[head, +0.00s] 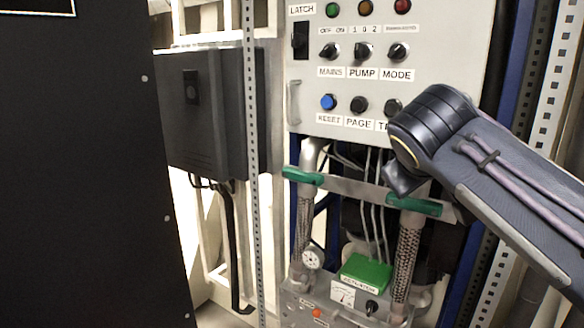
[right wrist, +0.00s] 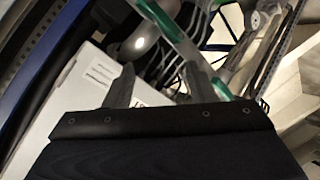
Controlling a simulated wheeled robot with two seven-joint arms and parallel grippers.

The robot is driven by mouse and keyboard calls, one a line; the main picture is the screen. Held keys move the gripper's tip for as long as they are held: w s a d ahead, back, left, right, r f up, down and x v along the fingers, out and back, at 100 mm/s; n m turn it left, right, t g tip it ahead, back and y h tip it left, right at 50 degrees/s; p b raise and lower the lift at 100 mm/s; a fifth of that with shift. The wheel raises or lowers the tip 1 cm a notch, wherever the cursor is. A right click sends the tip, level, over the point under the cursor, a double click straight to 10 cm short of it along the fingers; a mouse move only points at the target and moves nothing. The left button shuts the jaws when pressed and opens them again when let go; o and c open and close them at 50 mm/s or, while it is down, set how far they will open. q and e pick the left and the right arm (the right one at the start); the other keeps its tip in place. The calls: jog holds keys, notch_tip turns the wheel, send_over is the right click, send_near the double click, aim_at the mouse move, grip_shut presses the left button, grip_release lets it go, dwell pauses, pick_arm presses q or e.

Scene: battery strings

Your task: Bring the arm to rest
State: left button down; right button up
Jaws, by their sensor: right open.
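My right arm (head: 520,185) comes in from the right in the head view. Its end is in front of the lower right of the grey control panel (head: 305,70) and covers part of a label there. My right gripper (right wrist: 160,76) shows in the right wrist view with two dark fingers spread apart and nothing between them. A green bar or handle passes close beyond the fingers. In the head view the fingers cannot be made out clearly. My left gripper is not in view.
Two green handles (head: 302,176) (head: 413,206) sit on pipes below the panel. A dark grey box (head: 205,125) hangs behind a perforated post (head: 251,150). A black panel (head: 75,170) fills the left.

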jog(key=s+d+f+g+y, duration=0.1)
jog(key=s+d+f+y, duration=0.15)
jog(key=f, duration=0.35)
jog(key=s+d+f+g+y, duration=0.1)
jog(key=s+d+f+g, duration=0.1)
jog(key=s+d+f, duration=0.3)
jog(key=s+a+f+m+y, duration=0.2)
jog(key=s+a+f+m, duration=0.1)
jog(key=s+f, duration=0.6)
jog(key=s+a+f+m+g+y, duration=0.1)
jog(key=s+a+f+m+y, duration=0.2)
jog(key=s+f, duration=0.6)
notch_tip(320, 180, down, 3)
jog(key=shift+s+a+r+g, duration=0.15)
jog(key=shift+s+a+g, duration=0.2)
jog(key=shift+a, duration=0.45)
